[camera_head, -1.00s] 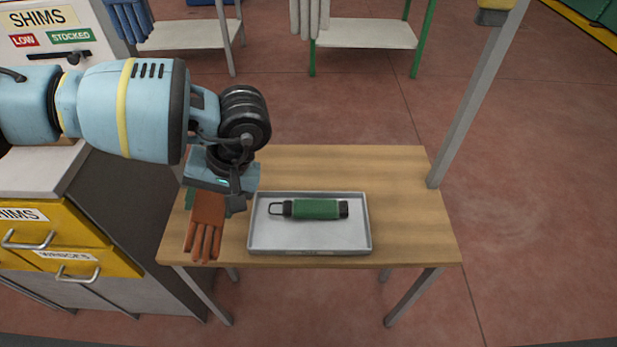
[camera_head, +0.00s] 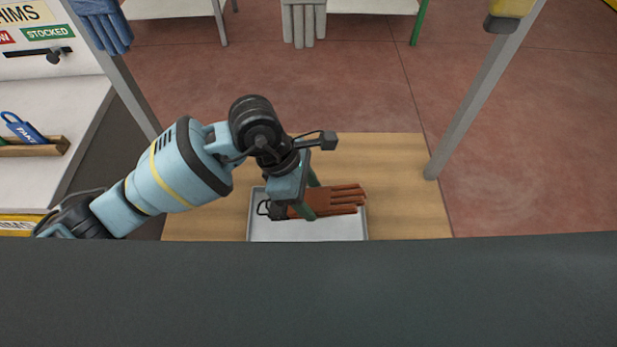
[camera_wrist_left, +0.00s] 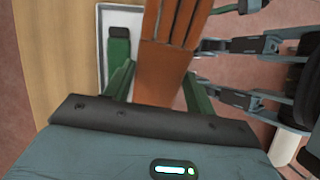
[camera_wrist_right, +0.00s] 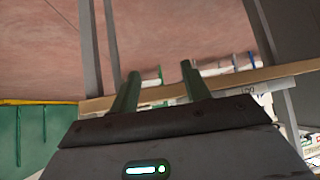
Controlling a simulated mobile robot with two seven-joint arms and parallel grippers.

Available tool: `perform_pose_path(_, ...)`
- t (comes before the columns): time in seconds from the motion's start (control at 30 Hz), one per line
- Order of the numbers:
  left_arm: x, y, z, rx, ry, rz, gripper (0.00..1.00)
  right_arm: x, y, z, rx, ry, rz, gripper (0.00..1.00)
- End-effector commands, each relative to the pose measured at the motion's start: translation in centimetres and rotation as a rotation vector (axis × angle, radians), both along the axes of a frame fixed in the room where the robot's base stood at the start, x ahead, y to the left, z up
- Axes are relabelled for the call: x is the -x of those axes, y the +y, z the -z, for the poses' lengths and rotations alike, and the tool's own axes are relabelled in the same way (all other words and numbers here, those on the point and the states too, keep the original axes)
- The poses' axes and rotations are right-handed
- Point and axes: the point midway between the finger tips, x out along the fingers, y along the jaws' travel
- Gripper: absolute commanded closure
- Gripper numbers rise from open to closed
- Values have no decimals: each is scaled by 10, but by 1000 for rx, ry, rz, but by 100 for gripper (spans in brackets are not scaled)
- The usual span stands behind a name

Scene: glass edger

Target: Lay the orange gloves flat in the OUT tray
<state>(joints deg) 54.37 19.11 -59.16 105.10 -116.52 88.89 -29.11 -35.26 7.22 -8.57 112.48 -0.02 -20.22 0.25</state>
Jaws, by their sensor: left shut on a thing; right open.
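The orange gloves (camera_head: 338,199) are over the back part of the grey tray (camera_head: 305,231), fingers pointing right. My left gripper (camera_head: 303,201) is shut on their cuff end. In the left wrist view the gloves (camera_wrist_left: 163,72) run between the two fingers of the left gripper (camera_wrist_left: 158,88) and look nearer than the tray (camera_wrist_left: 102,50). My right gripper (camera_wrist_right: 160,76) is open and empty in the right wrist view. It is not seen in the head view.
The wooden table (camera_head: 405,205) is bare right of the tray. A grey post (camera_head: 487,90) rises at its right edge. Blue gloves (camera_head: 103,25) and pale gloves (camera_head: 304,22) hang at the back. A cabinet (camera_head: 50,90) stands at the left.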

Motion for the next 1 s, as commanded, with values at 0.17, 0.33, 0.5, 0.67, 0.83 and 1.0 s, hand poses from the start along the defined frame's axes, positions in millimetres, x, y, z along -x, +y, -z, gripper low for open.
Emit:
perform_pose_path(0.17, 1, 0, 0, 24, -27, -124, 71, -3, -1, -3, 2, -9, 1, 53)
perform_pose_path(0.33, 0, 0, 1, 27, -32, -152, 71, -3, -1, -2, 2, -8, 1, 53)
perform_pose_path(0.5, 1, 0, 5, 26, -29, -150, 71, 0, -1, 1, 1, 1, 2, 53)
perform_pose_path(0.67, 2, 0, 19, 26, -23, -149, 71, 8, 0, 9, -1, 23, 4, 53)
perform_pose_path(0.83, 2, 0, 37, 26, -22, -148, 71, 17, 2, 19, -8, 47, 6, 53)
perform_pose_path(1.0, 2, 0, 55, 26, -22, -148, 71, 28, 5, 33, -13, 81, 10, 53)
